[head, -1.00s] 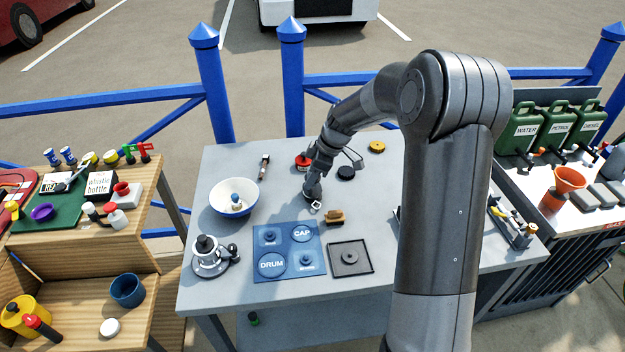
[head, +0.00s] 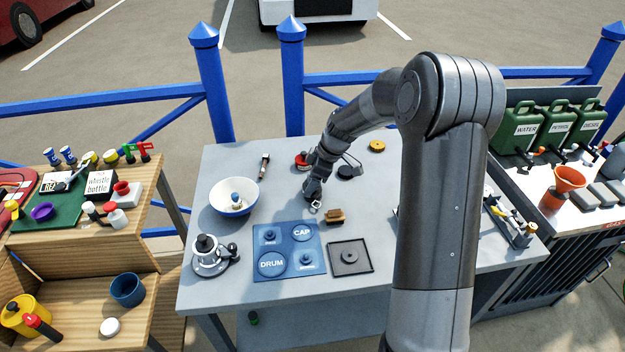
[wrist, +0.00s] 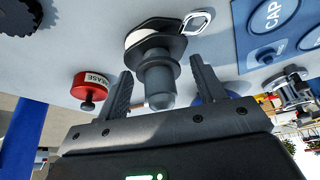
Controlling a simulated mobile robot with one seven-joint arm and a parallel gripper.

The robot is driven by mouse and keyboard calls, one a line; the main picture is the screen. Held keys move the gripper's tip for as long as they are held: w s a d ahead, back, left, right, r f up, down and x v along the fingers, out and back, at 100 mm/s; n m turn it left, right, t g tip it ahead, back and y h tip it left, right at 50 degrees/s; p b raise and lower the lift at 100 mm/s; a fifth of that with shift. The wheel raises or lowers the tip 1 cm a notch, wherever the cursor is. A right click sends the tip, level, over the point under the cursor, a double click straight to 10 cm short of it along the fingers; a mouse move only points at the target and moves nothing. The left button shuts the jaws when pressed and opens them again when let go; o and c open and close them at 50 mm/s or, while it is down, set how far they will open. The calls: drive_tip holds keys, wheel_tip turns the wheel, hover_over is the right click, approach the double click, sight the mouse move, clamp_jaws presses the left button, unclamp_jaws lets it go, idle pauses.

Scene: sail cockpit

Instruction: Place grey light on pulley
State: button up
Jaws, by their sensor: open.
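In the wrist view, a grey stepped cylinder (wrist: 158,84), which looks like the grey light, is between my spread fingers. Beyond its flange is the pulley (wrist: 150,36), with a black cheek, a white sheave and a metal ring. The light appears to touch the pulley's cheek; whether it is fully seated I cannot tell. My gripper (wrist: 161,66) is open around the light, with visible gaps at its sides. In the head view my gripper (head: 312,194) is low over the grey table; the pulley's ring (head: 316,205) shows just below it, and the light is hidden.
A red grease tin (wrist: 92,86) is left of my fingers in the wrist view. In the head view, a white bowl (head: 220,207) is left of my gripper, a brown brush (head: 336,215) right, and a blue labelled board (head: 285,249) in front. A black tray (head: 335,262) lies beside the board.

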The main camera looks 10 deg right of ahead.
drive_tip(key=v, duration=1.1)
drive_tip(key=s+a+r+m+h, duration=0.1)
drive_tip(key=s+r+m+h, duration=0.15)
drive_tip(key=s+r, duration=0.45)
drive_tip(key=s+r+m+t+h, duration=0.1)
drive_tip(key=s+m, duration=0.5)
drive_tip(key=s, duration=0.7)
drive_tip(key=s+d+r+m+t+h, duration=0.1)
drive_tip(key=s+m, duration=0.5)
drive_tip(key=s, duration=0.7)
drive_tip(key=shift+s+d+r+t, duration=0.25)
drive_tip(key=shift+s+r+t, duration=0.1)
drive_tip(key=shift+r+t, duration=0.6)
drive_tip(key=shift+f, duration=0.15)
